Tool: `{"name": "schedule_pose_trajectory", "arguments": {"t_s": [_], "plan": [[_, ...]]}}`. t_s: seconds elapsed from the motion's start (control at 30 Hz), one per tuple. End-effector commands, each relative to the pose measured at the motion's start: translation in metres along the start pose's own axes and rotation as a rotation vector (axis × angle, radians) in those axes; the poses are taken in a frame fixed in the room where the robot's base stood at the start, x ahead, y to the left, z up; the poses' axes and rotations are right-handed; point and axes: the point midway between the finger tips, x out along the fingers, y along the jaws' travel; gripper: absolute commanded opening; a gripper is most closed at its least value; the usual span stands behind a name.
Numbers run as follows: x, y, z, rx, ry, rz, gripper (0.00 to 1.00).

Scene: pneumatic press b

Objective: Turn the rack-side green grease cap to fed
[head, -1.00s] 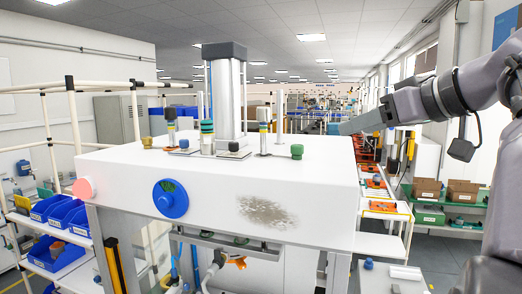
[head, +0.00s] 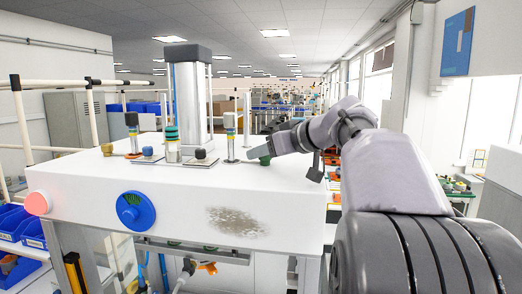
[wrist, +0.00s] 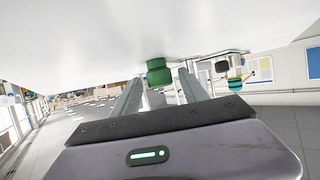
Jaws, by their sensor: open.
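The green grease cap (head: 265,161) stands near the right end of the white press top. It is partly hidden by my gripper (head: 262,152) in the head view. In the wrist view the green cap (wrist: 159,71) hangs from the white surface, as that view is upside down. It appears between the tips of my two open fingers, or just beyond them. I cannot tell whether either finger touches it. My gripper (wrist: 158,80) holds nothing. The setting of the cap cannot be read.
The white press top (head: 290,190) carries an olive cap (head: 107,149), a banded post (head: 230,135), a green-banded post (head: 172,146) and a tall grey cylinder (head: 187,100). A blue dial (head: 136,211) and a pink button (head: 38,203) are on its front. The front right top is clear.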

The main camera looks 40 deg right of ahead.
Motion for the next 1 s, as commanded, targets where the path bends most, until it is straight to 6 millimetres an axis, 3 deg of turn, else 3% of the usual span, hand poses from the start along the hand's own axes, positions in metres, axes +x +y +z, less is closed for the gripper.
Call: {"name": "schedule_pose_trajectory", "arguments": {"t_s": [0.1, 0.37, 0.67, 1.0], "plan": [[-0.0001, -0.0001, 0.0001, 0.0, 0.0, 0.0, 0.52], [-0.0005, -0.0002, 0.0, 0.0, 0.0, -0.001, 0.01], [-0.0005, -0.0011, 0.0002, 0.008, 0.001, 0.022, 0.0], [-0.0002, -0.0027, -0.0006, 0.086, 0.002, 0.217, 0.0]]}}
